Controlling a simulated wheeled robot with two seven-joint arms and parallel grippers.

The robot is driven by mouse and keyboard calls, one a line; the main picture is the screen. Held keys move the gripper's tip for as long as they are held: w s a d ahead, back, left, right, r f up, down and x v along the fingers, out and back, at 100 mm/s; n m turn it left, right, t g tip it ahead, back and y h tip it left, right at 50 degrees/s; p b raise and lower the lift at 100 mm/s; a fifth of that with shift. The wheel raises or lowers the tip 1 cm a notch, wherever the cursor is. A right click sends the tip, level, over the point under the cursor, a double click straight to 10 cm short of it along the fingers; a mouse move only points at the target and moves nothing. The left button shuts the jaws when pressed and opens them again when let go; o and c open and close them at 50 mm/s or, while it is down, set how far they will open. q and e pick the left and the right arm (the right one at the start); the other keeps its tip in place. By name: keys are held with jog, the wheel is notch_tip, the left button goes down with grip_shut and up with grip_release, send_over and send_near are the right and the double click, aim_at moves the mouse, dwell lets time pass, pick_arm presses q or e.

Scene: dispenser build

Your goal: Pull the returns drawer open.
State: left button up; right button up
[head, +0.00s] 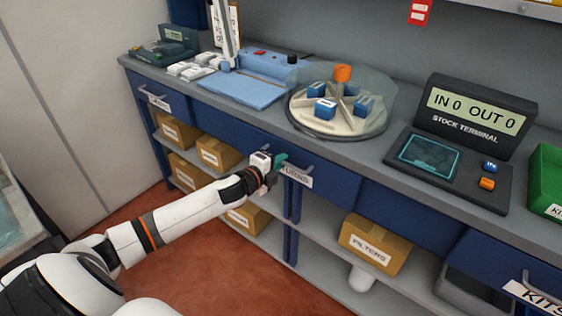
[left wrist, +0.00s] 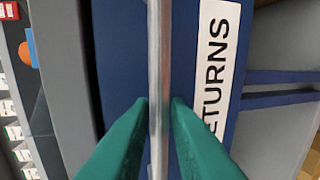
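The returns drawer (head: 328,183) is a blue drawer front under the grey counter, below the round glass-covered carousel. Its front looks flush with the fronts beside it. Its white label, partly hidden in the head view, shows as "ETURNS" in the left wrist view (left wrist: 218,65). The drawer's metal bar handle (left wrist: 160,60) runs between the two green fingers of my left gripper (left wrist: 160,104). The fingers press close on both sides of the bar and look shut on it. The left gripper also shows in the head view (head: 279,163) at the drawer front. My right gripper is in neither view.
On the counter stand the carousel (head: 340,105) with blue blocks, a stock terminal (head: 452,150) reading IN 0 OUT 0, a light-blue device (head: 240,88) and a green bin (head: 546,180). Cardboard boxes (head: 374,243) sit on the shelves below. Red floor (head: 270,290) in front is clear.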

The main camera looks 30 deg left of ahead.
pick_arm(q)
jog(key=shift+w+d, duration=0.1)
jog(key=shift+w, duration=0.3)
grip_shut()
jog(key=shift+s+f, duration=0.1)
jog(key=shift+f, duration=0.05)
